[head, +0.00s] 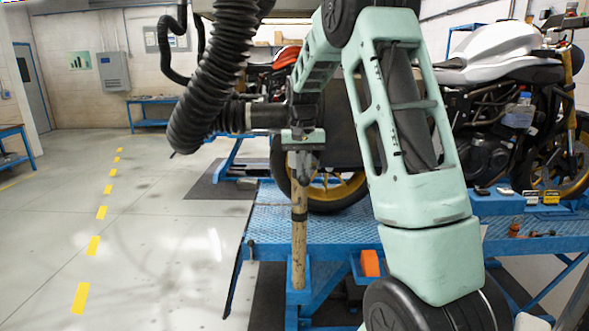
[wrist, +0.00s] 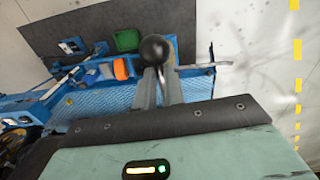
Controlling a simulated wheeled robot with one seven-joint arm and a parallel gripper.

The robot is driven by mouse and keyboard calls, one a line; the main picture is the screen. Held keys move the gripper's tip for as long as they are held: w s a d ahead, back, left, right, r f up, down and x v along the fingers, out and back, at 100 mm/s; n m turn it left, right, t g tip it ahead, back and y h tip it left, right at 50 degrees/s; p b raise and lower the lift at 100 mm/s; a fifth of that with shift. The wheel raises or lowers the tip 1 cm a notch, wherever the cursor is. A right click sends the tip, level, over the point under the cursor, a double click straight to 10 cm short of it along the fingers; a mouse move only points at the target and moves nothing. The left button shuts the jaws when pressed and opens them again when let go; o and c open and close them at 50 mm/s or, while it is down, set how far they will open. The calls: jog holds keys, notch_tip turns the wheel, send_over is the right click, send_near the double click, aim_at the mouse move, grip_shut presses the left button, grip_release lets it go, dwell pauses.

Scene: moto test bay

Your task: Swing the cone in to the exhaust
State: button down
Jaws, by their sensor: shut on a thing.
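A black ribbed hose (head: 222,60) hangs from the top and bends right at its lower end. A dark cone-like end (head: 266,116) follows the bend, close behind my gripper. My gripper (head: 303,150) points down, left of my arm's pale green links. In the wrist view its grey fingers (wrist: 158,90) are closed around a thin stem by a black ball knob (wrist: 155,48). How the knob joins the cone is hidden. The white motorcycle (head: 498,42) stands on the blue lift (head: 335,232). Its exhaust is not clearly visible; my arm covers much of that side.
Small tools lie at right. The floor (head: 170,240) at left is open.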

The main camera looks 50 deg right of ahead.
jog(key=s+d+n, duration=0.3)
jog(key=d+n, duration=0.2)
jog(key=d, duration=0.1)
jog(key=shift+s+d+n, duration=0.15)
jog(key=shift+s+n, duration=0.25)
jog(key=c, duration=1.5)
grip_release()
jog(key=shift+d, duration=0.1)
notch_tip(320, 180, up, 18)
jog(key=b, duration=0.2)
jog(key=shift+a+f, duration=0.25)
jog(key=shift+a, duration=0.05)
